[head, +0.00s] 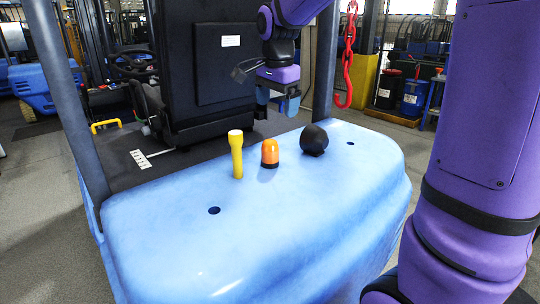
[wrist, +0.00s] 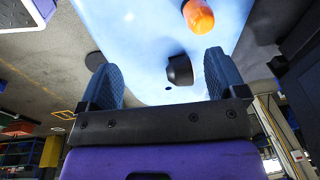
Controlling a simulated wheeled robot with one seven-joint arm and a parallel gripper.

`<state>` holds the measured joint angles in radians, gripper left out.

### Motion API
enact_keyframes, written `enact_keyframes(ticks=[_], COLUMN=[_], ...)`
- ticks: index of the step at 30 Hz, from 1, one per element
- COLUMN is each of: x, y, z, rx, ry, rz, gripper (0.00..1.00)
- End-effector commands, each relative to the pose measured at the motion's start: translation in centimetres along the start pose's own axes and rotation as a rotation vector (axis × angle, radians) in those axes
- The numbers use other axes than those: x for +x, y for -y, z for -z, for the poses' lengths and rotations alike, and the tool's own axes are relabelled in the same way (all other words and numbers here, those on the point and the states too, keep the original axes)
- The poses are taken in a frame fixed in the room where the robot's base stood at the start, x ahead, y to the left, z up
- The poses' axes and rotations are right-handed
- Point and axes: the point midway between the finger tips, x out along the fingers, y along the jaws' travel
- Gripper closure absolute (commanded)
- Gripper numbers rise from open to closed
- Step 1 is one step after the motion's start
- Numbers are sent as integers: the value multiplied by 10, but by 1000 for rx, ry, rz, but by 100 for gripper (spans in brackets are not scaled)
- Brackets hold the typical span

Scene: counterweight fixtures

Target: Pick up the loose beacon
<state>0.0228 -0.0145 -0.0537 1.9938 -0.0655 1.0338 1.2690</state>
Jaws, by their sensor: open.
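An orange beacon (head: 270,153) with a dark base stands upright on the blue counterweight (head: 330,220), between a yellow post with a pale top (head: 236,158) and a black rounded object (head: 314,140). My gripper (head: 277,106) hangs behind and above these things in the head view, apart from them. In the wrist view my gripper (wrist: 162,62) is open, with nothing held between its blue fingers. The orange beacon (wrist: 199,17) shows at the top there, beyond the right finger. The black object (wrist: 180,70) shows between the fingers. Whether the beacon is fastened cannot be seen.
Small dark holes (head: 214,210) mark the counterweight top, which is otherwise clear toward the front. A black seat-back panel (head: 205,65) stands behind it. Dark posts (head: 326,60) rise at its back corners. A red hook (head: 346,75) hangs at the right.

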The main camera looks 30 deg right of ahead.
Motion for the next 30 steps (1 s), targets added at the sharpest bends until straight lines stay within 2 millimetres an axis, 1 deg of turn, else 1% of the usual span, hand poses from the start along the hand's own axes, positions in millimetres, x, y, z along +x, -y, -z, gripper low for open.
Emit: enact_keyframes(ticks=[1, 6, 9, 12, 15, 18, 20, 27, 30], x=[12, 50, 70, 86, 96, 104, 111, 145, 153], y=[15, 56, 74, 87, 94, 97, 96, 90, 88], z=[8, 29, 40, 47, 51, 53, 54, 53, 54], rx=[71, 332, 457, 551, 610, 638, 643, 644, 644], ry=[1, -14, -30, -44, -54, -59, -59, -59, -59], rz=[-26, -96, -129, -151, -164, -171, -173, -173, -172], gripper=[10, 10, 10, 10, 10, 10, 10, 10, 10])
